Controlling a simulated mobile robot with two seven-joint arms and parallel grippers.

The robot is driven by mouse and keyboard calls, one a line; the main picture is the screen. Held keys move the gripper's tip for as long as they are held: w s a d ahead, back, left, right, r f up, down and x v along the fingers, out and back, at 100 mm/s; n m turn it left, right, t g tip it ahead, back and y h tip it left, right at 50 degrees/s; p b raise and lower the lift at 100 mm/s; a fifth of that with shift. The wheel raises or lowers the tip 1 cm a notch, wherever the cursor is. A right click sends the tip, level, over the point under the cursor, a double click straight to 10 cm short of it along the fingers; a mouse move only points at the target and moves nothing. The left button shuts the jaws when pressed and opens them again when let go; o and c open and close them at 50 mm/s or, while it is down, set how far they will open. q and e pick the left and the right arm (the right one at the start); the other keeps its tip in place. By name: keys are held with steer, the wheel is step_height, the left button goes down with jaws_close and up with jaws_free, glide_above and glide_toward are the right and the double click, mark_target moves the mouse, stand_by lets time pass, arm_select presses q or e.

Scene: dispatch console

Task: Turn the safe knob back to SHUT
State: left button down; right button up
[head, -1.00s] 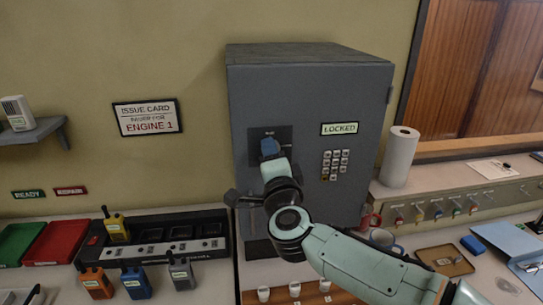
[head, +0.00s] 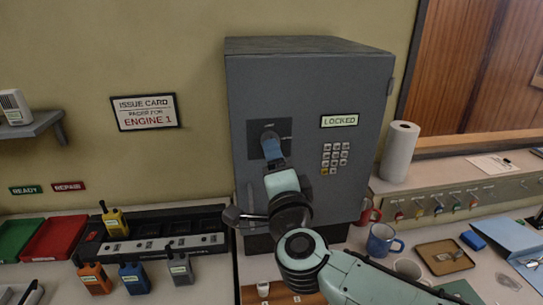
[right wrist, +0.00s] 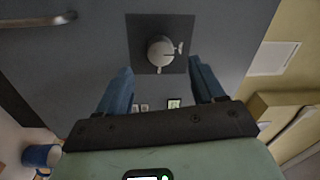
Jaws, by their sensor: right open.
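The grey safe (head: 345,80) stands against the wall, its door shut and its display (head: 339,121) reading LOCKED. A dark square knob plate (head: 282,126) sits on the door; in the head view my gripper hides the knob. The right wrist view shows the round pale knob (right wrist: 158,50) on its plate, with small markings I cannot read, so its setting is unclear. My right gripper (head: 271,147) faces the plate. In the right wrist view its blue fingers (right wrist: 161,72) are spread wide, empty, and apart from the knob. My left gripper is not in view.
A keypad (head: 335,158) is right of the knob. A door handle (right wrist: 38,20) shows in the right wrist view. Mugs, including a blue one (head: 381,240), stand right of the safe near my arm. A radio charger (head: 160,231) is at left.

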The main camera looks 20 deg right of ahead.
steer(key=v, duration=0.7)
steer(key=shift+s+b, duration=0.2)
steer(key=shift+b, duration=0.2)
steer(key=shift+a+f, duration=0.1)
